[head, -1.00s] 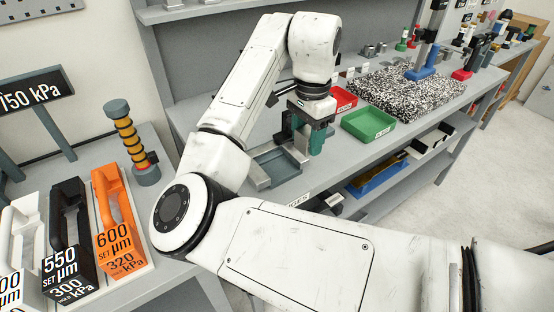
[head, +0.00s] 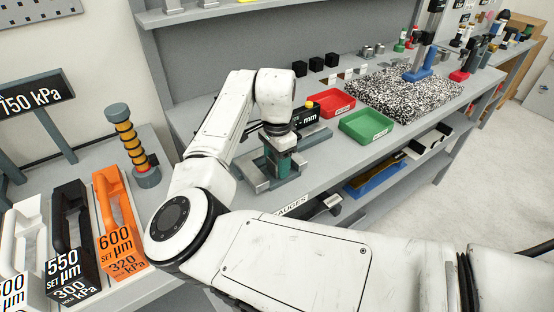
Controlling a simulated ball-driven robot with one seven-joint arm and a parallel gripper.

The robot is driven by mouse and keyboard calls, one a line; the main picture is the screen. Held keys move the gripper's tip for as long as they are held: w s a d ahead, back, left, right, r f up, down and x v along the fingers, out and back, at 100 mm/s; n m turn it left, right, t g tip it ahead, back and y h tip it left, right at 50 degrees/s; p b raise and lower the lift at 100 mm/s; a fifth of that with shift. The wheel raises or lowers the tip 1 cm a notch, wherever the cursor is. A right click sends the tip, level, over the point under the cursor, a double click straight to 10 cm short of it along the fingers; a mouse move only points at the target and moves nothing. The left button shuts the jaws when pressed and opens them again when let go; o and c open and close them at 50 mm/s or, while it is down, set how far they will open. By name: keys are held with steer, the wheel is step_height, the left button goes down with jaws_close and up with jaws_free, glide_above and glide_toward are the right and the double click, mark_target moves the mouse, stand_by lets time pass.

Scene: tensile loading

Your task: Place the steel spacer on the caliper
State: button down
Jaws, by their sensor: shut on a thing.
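My gripper (head: 280,165), with teal-green fingers, points down at the grey metal tray (head: 250,183) on the bench. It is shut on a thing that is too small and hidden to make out. I cannot pick out the steel spacer for certain. A dark device with a "mm" marking and a yellow top (head: 305,120), possibly the caliper, stands just behind and right of my gripper, partly hidden by my wrist.
A red tray (head: 330,103) and a green tray (head: 366,126) lie to the right, before a speckled granite plate (head: 405,92). Several small black blocks (head: 316,64) stand behind. Orange (head: 118,225) and black (head: 72,240) handled blocks stand at left, near a banded post (head: 131,140).

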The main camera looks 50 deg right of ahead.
steer(key=shift+c, duration=2.1)
jaws_free()
steer(key=shift+f, duration=0.1)
step_height(320, 180, up, 12)
steer(key=b, duration=0.1)
